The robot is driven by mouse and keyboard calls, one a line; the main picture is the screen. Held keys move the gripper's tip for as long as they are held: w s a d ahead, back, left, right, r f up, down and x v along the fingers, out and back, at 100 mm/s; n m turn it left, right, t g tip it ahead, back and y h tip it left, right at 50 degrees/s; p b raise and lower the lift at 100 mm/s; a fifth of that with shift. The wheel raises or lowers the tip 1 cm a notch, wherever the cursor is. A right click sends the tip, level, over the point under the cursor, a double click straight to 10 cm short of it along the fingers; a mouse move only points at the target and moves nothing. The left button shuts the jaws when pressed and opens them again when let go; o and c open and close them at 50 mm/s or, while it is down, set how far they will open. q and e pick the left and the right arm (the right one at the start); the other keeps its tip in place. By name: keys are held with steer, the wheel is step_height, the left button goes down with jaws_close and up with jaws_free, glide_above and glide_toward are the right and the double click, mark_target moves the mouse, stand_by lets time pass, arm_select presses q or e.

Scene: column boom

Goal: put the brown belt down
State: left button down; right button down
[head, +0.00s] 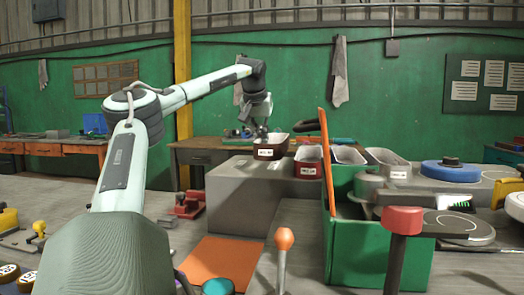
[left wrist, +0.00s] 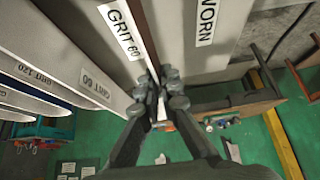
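My left gripper (head: 262,128) reaches far out over the row of labelled bins. In the left wrist view its fingertips (left wrist: 160,92) are close together around a thin dark-brown strip, which looks like the brown belt (left wrist: 141,32) seen edge-on. Beside the strip lie a light surface marked GRIT 60 (left wrist: 120,28) and a grey one marked WORN (left wrist: 207,22). In the head view a brown labelled piece (head: 270,149) shows right under the gripper; I cannot tell there whether it is belt or bin front. My right gripper is not in view.
A reddish labelled bin (head: 308,162) and grey bins stand right of the gripper. A green crate (head: 375,250) with an orange strip (head: 327,160) is nearer. A grey block (head: 240,195) stands below the arm. An orange mat (head: 222,262) and an orange-knobbed lever (head: 284,240) are in front.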

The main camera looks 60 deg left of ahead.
arm_select(q)
steer(key=shift+f, duration=2)
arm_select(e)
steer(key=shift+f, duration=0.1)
arm_select(q)
steer(key=shift+f, duration=0.1)
steer(key=shift+f, duration=0.15)
steer(key=c, duration=1.7)
jaws_free()
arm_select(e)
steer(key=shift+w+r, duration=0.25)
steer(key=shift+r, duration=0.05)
